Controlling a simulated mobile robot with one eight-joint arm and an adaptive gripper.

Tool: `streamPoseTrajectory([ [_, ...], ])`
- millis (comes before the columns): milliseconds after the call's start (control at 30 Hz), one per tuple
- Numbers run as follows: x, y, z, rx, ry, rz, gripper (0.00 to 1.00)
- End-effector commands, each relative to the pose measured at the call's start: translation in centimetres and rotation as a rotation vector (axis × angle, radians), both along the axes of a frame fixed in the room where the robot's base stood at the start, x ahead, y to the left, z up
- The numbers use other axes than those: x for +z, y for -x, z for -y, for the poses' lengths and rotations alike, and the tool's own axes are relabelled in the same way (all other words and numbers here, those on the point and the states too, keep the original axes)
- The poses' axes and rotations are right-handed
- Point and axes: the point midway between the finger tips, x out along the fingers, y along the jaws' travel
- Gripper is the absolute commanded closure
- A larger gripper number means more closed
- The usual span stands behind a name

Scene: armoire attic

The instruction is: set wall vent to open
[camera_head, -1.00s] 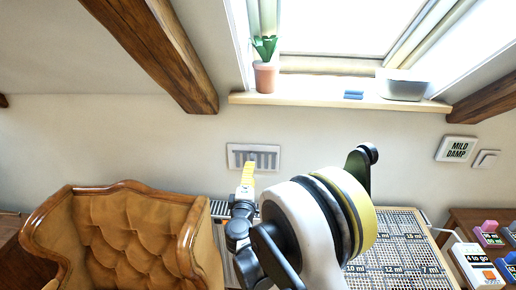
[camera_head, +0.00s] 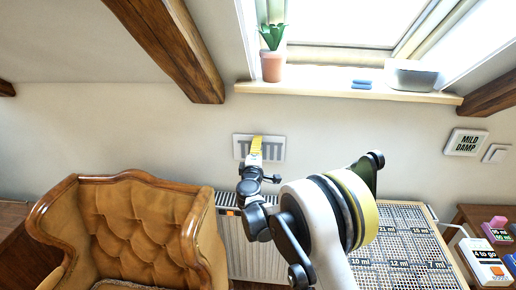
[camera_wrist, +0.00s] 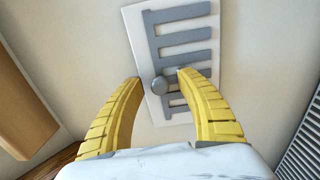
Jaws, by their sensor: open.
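The wall vent (camera_head: 276,152) is a pale plate with grey slats on the wall below the window sill. In the wrist view, the vent (camera_wrist: 182,38) shows several grey bars and a round grey knob (camera_wrist: 160,86) on its face. My gripper (camera_head: 256,144) overlaps the vent's left half in the head view. In the wrist view, my gripper (camera_wrist: 158,78) is open, its yellow fingers spread to either side of the knob. I cannot tell whether either finger touches the knob or the plate. The vent's lower part is partly hidden by the fingers in the head view.
A tufted armchair (camera_head: 135,225) stands at left, and a radiator (camera_head: 255,258) is under the vent. A grid-topped table (camera_head: 405,245) stands at right. A potted plant (camera_head: 272,66) is on the sill.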

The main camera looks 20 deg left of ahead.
Motion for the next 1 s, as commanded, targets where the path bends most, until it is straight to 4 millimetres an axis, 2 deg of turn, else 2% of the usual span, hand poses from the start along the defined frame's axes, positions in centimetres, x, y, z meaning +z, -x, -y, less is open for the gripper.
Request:
streamPoseTrajectory([
  [67, 0.0, 0.0, 0.0, 0.0, 0.0, 0.0, 0.58],
  [200, 0.0, 0.0, 0.0, 0.0, 0.0, 0.0, 1.0],
  [367, 0.0, 0.1, -0.1, 0.0, 0.0, 0.0, 1.0],
  [567, -0.1, 0.5, -1.8, 0.001, 0.0, 0.0, 1.0],
  [767, 0.0, 0.5, -1.9, 0.002, 0.0, 0.0, 1.0],
  [800, 0.0, 0.5, -1.9, 0.003, 0.0, 0.0, 0.78],
  [867, 0.0, 0.5, -1.9, 0.003, 0.0, 0.0, 0.6],
  [900, 0.0, 0.5, -1.9, 0.002, 0.0, 0.0, 0.57],
  [1000, 0.0, 0.5, -1.8, 0.002, 0.0, 0.0, 0.57],
])
